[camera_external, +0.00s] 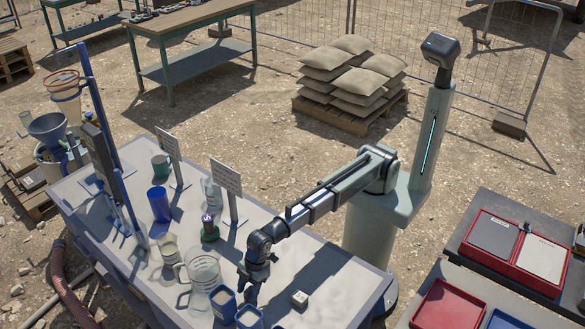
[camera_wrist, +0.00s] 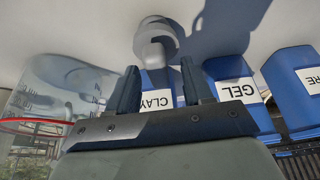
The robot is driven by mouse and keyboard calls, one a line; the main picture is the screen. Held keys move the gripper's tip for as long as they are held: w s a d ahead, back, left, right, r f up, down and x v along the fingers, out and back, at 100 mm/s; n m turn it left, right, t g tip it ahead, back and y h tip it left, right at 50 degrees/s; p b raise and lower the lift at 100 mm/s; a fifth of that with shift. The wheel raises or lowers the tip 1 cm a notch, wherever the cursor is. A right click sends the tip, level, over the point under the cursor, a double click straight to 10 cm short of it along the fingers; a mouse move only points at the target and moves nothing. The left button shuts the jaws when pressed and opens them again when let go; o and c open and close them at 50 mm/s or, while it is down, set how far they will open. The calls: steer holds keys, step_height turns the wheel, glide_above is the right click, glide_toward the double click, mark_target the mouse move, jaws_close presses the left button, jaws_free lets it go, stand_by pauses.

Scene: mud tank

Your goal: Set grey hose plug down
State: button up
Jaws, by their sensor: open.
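The grey hose plug (camera_wrist: 156,38), a rounded grey piece with a wide flange, is at the top of the wrist view on the pale bench top. It lies just past my fingertips, in line with the gap between them. My gripper (camera_wrist: 160,70) is open, its two dark fingers apart with nothing clamped between them. In the external view my gripper (camera_external: 252,288) hangs low over the front part of the bench (camera_external: 330,283). I cannot make out the plug there; the gripper and arm probably cover it.
Blue bins labelled CLAY (camera_wrist: 160,92) and GEL (camera_wrist: 235,85) stand close to my fingers, with another blue bin (camera_wrist: 290,85) to the right. A clear jug (camera_external: 203,275) stands left of my gripper. A small white block (camera_external: 299,298) sits right, with bare bench around it.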

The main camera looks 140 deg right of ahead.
steer(key=v, duration=1.2)
steer(key=shift+r, duration=0.1)
